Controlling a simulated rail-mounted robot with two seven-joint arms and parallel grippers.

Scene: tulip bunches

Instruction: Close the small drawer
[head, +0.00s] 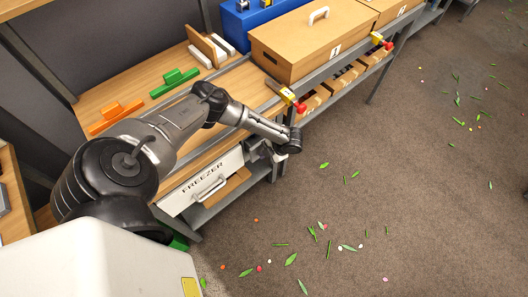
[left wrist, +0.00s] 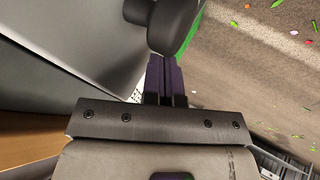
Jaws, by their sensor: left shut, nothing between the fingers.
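A white drawer front lettered FREEZER (head: 203,176), with a bar handle (head: 211,187), shows under the wooden worktop in the head view. I cannot tell for sure that it is the small drawer, or how far out it stands. My left gripper (head: 281,155) is to the right of this front, by the bench's front edge, pointing down and partly hidden by its own wrist. In the left wrist view its dark fingers (left wrist: 164,78) are together and empty. A dark rounded part (left wrist: 175,24) lies at the fingertips; I cannot tell what it is. My right gripper is not in view.
On the worktop are a cardboard box (head: 312,38), green blocks (head: 175,82), orange blocks (head: 114,115) and a blue case (head: 250,15). Red-and-yellow clamps (head: 292,99) sit on the front rail. Wooden bins (head: 345,78) are below. The carpet (head: 420,170) is open, with scattered leaves and petals.

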